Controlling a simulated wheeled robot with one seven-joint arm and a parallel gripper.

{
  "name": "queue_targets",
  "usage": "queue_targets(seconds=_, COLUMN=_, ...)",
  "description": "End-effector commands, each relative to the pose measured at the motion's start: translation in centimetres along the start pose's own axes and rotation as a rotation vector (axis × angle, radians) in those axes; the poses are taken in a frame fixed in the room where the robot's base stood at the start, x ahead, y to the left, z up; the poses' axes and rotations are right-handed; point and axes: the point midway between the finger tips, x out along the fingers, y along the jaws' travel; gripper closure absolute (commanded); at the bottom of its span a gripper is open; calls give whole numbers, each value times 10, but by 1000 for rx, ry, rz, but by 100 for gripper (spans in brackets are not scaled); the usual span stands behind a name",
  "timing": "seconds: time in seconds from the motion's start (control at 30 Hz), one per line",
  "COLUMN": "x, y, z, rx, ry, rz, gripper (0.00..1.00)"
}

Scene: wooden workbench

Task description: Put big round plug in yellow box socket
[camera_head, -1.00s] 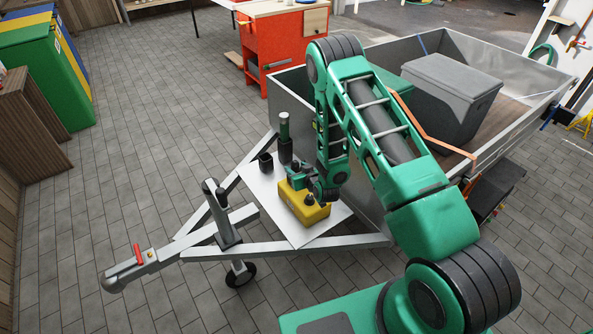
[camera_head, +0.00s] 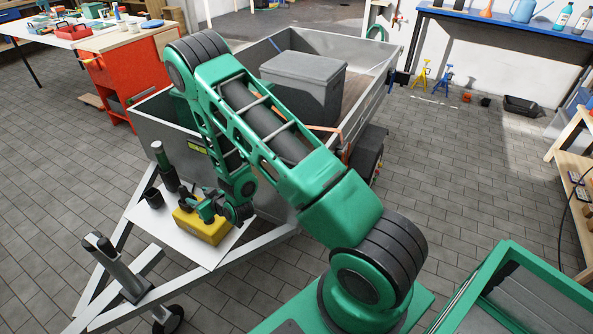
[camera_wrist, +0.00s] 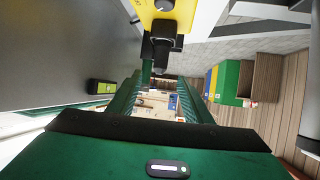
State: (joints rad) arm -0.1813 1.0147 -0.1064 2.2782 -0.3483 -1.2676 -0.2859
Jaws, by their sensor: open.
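The yellow box (camera_head: 200,228) sits on a white board (camera_head: 213,255) over the trailer's drawbar. My gripper (camera_head: 205,208) is just above the box in the head view. In the wrist view a dark round plug (camera_wrist: 162,45) stands against the face of the yellow box (camera_wrist: 165,14), at the top of the picture. My green fingers (camera_wrist: 163,72) are spread apart, with the plug just beyond their tips and not gripped. I cannot tell whether the plug is fully seated, as the socket is hidden.
A tall dark cylinder (camera_head: 164,166) and a short black cup (camera_head: 153,198) stand on the board behind the box. The trailer wall (camera_head: 285,205) rises close by on the right. A grey chest (camera_head: 303,85) sits in the trailer. Open paved floor lies left.

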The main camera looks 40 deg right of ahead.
Motion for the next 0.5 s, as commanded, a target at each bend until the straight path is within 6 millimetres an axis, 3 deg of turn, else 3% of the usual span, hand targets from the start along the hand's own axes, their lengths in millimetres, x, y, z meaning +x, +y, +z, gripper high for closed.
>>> queue_targets(seconds=0.13, x=-4, y=7, z=-14, rx=-3, ry=-27, rz=1, gripper=55)
queue_targets(seconds=0.27, x=-17, y=27, z=-38, rx=-7, ry=-95, rz=12, gripper=55)
queue_targets(seconds=0.5, x=-69, y=77, z=-77, rx=6, ry=-268, rz=66, gripper=55)
